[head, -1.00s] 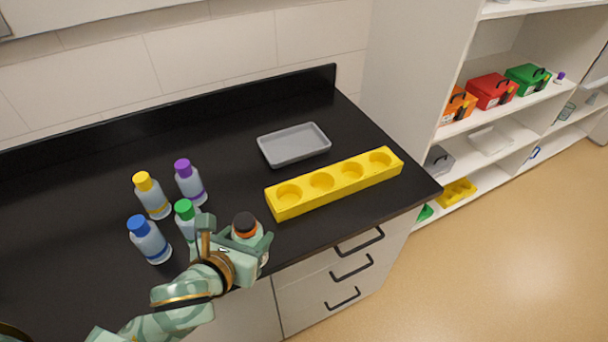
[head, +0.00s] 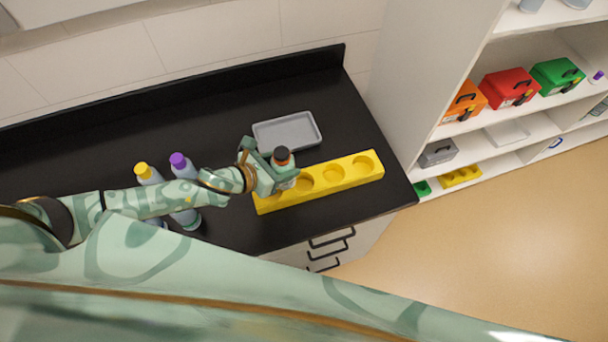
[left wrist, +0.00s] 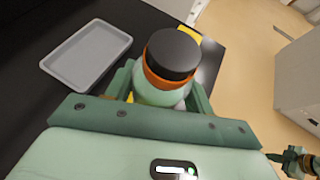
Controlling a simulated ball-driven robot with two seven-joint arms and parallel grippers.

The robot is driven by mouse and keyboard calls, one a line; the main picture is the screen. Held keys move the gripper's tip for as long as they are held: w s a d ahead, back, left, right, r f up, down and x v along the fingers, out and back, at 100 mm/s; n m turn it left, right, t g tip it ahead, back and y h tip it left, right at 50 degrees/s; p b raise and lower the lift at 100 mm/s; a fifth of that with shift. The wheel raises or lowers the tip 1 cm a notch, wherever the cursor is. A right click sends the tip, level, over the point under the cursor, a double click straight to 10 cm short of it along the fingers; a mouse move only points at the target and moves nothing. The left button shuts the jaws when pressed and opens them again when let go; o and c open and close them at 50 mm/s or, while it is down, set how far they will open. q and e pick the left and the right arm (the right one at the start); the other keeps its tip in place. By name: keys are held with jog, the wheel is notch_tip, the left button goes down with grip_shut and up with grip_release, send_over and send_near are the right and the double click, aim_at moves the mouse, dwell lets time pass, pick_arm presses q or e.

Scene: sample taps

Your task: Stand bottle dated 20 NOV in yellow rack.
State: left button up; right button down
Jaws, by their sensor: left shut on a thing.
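My left gripper (head: 278,178) is shut on a bottle with a black cap (head: 282,156) and an orange band. The bottle is roughly upright at the left end of the yellow rack (head: 348,178). The gripper and bottle hide the leftmost hole, so I cannot tell whether the base is in it. The other rack holes look empty. In the left wrist view the black cap (left wrist: 173,54) sits between the fingers. No date is readable. Part of my right gripper (left wrist: 292,160) seems to show at that view's lower right; its jaws are unclear.
A grey tray (head: 287,132) lies behind the rack. Bottles with yellow (head: 142,170) and purple (head: 178,160) caps stand left, partly behind my arm, with others mostly hidden. Shelves with colored boxes (head: 508,87) stand right. The counter right of the rack is clear.

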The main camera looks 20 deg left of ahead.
pick_arm(q)
jog(key=w+d+f+b, duration=0.1)
jog(key=f+b, duration=0.2)
jog(key=w+d+f+b, duration=0.1)
jog(key=f+b, duration=0.2)
jog(key=w+d+f+b, duration=0.1)
jog(key=d+f+b, duration=0.1)
jog(key=f+b, duration=0.1)
jog(key=shift+w+d+f, duration=0.1)
jog(key=shift+w+f, duration=0.2)
jog(key=shift+w, duration=0.1)
jog(key=shift+r, duration=0.2)
jog(key=shift+f, duration=0.2)
jog(key=o, duration=1.2)
